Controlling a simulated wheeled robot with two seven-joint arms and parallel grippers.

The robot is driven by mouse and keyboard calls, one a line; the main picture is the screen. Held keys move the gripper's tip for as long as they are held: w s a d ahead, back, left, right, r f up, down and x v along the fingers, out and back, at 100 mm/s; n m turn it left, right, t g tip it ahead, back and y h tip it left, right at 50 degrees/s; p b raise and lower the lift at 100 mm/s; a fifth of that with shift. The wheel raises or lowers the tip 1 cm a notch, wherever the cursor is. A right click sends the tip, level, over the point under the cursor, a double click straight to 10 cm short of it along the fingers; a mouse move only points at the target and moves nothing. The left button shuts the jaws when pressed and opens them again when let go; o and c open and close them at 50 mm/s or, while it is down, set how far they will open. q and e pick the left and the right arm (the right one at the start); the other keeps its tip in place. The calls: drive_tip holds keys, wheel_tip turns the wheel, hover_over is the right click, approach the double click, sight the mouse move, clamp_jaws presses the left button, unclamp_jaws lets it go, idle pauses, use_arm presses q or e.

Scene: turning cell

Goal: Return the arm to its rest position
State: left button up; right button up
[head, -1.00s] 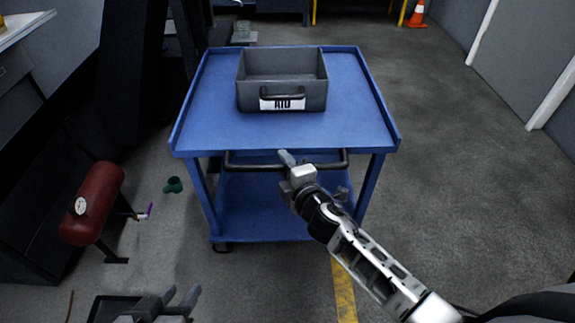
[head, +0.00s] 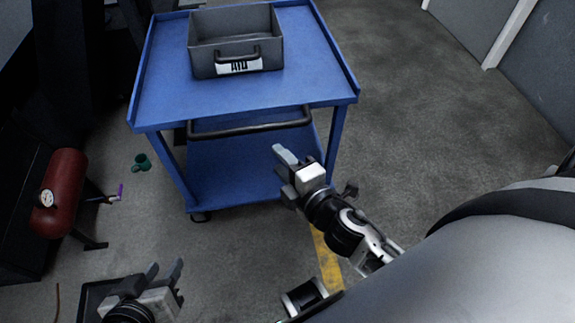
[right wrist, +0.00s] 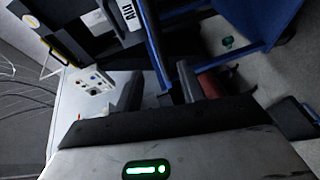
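My right gripper (head: 281,164) is in front of the blue cart, its fingers apart and nothing between them. In the right wrist view its two dark fingers (right wrist: 168,92) also stand apart and empty. My left gripper (head: 164,271) is low at the bottom left of the head view. Its two fingers point up, with an empty gap between them. The right arm's upper part fills the lower right of the head view. Neither gripper touches anything that I can see.
A blue cart (head: 300,75) carries a grey labelled bin (head: 203,63). A red tank (head: 62,190) with a gauge stands left, near a small green object (head: 142,162) on the floor. A dark flat tray-like thing (head: 92,292) lies beside my left gripper. The floor at right is clear.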

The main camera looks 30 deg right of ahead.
drive_tip(key=shift+s+d+r, duration=0.1)
drive_tip(key=shift+s+r, duration=0.05)
drive_tip(key=shift+s, duration=0.6)
